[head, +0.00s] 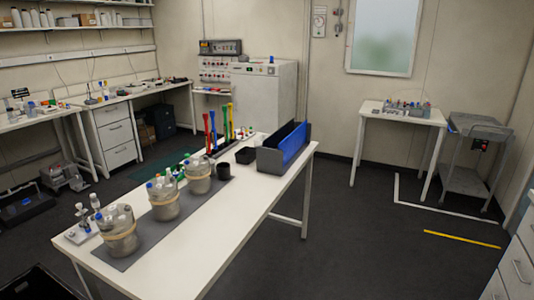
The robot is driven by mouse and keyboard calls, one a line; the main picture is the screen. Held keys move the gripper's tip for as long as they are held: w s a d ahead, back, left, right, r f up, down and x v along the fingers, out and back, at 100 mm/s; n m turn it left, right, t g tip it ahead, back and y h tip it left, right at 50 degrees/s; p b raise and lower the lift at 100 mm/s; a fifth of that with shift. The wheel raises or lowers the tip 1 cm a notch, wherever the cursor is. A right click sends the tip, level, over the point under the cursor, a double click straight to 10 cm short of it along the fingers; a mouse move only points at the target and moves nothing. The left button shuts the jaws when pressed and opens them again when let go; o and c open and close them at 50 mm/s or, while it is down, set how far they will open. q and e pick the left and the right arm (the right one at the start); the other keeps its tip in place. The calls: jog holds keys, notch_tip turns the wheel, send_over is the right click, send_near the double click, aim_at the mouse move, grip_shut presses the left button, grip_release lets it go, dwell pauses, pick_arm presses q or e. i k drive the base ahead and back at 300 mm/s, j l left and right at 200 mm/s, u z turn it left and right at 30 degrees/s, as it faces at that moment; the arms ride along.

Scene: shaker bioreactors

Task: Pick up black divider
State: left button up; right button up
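At the far right end of the white table stands a dark grey open holder (268,162) with upright panels. A blue panel (295,143) stands upright in it on the right side. A dark panel (279,134), which looks like the black divider, stands just left of and behind the blue one. Its lower part is hidden by the holder, and at this size I cannot tell it apart clearly from the holder wall. Neither of my grippers is in view.
The white table (255,205) also bears several jar-like vessels with bottles on a grey mat (134,258), a black cup (224,170), a small black box (246,155) and coloured upright tools (230,121). Floor to the table's right is clear. A grey cart (470,178) stands far right.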

aim_at(273, 141)
jog(key=i+l+u, duration=0.15)
jog(key=i+l, duration=0.9)
jog(key=u, duration=2.7)
jog(key=z, duration=2.7)
